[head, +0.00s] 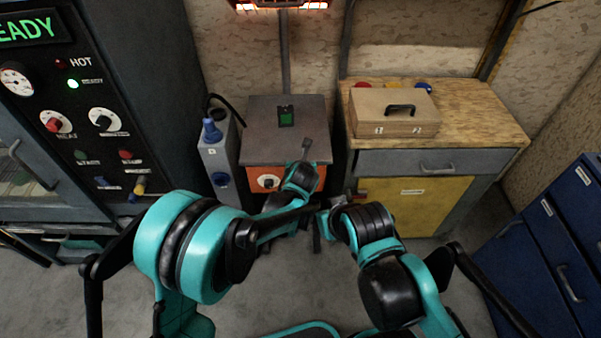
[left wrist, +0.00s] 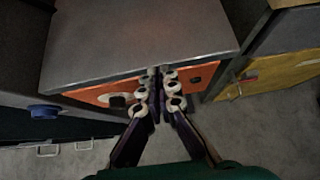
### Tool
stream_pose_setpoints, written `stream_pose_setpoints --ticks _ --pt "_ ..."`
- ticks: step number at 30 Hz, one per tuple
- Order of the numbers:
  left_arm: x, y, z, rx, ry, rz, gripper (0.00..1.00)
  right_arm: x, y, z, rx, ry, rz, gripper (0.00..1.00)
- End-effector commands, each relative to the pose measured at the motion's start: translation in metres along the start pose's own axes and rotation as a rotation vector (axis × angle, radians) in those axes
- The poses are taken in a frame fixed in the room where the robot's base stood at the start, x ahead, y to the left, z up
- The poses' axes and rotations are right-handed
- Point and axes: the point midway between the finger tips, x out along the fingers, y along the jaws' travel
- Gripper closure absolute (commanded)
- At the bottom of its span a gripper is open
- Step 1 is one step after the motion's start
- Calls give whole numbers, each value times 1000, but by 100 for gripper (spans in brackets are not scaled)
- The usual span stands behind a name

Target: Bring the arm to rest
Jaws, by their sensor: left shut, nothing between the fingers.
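My left arm reaches forward in the head view, and its gripper (head: 304,151) is over the front edge of the grey-topped orange cabinet (head: 258,140). In the left wrist view my left gripper (left wrist: 158,73) is shut and empty, its fingertips together before the orange front (left wrist: 205,80). Whether it touches the cabinet I cannot tell. My right arm (head: 372,230) is folded in the lower middle of the head view. Its gripper is mostly hidden among dark links, and its fingers cannot be made out.
A wooden-topped bench (head: 462,105) with a lidded wooden box (head: 393,112) stands at the right. A grey switch box (head: 218,165) with a blue plug stands left of the orange cabinet. A black control panel (head: 150,60) is at the left, blue drawers (head: 560,240) at the right.

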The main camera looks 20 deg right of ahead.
Motion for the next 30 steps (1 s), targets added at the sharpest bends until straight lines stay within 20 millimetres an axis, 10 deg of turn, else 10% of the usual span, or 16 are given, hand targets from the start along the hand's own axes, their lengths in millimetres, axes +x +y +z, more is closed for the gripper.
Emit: stream_pose_setpoints --ticks 20,30 --pt "-7 3 7 -14 1 2 100 0 0 0 0 0 0 100" --pt "-101 126 26 -833 39 109 100 0 0 0 0 0 0 100"
